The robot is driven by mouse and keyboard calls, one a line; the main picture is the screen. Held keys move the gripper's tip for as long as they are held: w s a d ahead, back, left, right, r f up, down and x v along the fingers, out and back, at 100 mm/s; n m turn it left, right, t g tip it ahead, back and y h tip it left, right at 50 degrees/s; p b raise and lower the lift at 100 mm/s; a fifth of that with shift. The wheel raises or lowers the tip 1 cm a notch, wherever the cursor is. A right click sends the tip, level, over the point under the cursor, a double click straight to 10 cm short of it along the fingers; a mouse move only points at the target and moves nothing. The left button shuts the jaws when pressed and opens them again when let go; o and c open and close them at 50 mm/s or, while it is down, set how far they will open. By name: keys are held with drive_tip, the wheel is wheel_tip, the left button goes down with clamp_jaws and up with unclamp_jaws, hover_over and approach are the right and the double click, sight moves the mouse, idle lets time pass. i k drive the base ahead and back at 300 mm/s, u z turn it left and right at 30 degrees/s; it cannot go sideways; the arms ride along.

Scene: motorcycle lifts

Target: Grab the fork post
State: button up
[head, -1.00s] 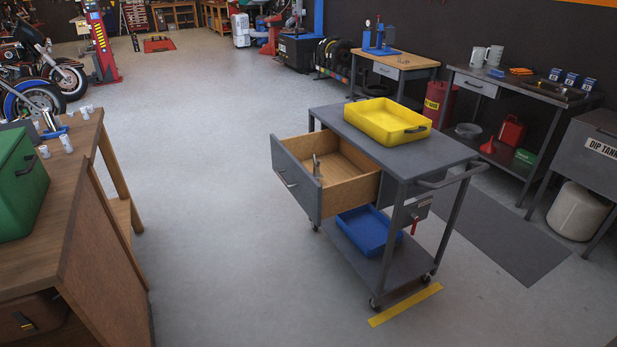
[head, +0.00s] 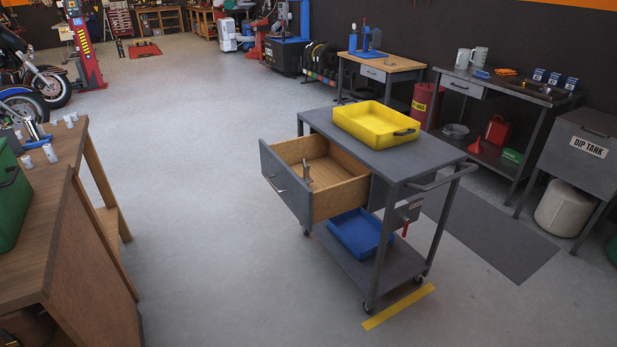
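A small grey metal upright piece (head: 306,171) stands in the open wooden drawer (head: 342,193) of the grey cart, near the drawer's front panel. It looks like the fork post, but it is too small to be sure. Its lower end is partly hidden by the drawer's side wall. On the wooden bench at the left edge there is also a shiny metal part on a blue base (head: 36,138), with white cylinders around it. My gripper is not in view.
The grey cart (head: 440,158) carries a yellow tray (head: 376,127) on top and a blue tray (head: 358,232) below. A wooden bench (head: 84,250) stands at the left, with a green box (head: 10,205). Open floor (head: 215,230) lies between bench and cart.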

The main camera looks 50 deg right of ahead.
sight(306, 179)
drive_tip(key=i, duration=0.9)
drive_tip(key=u, duration=0.05)
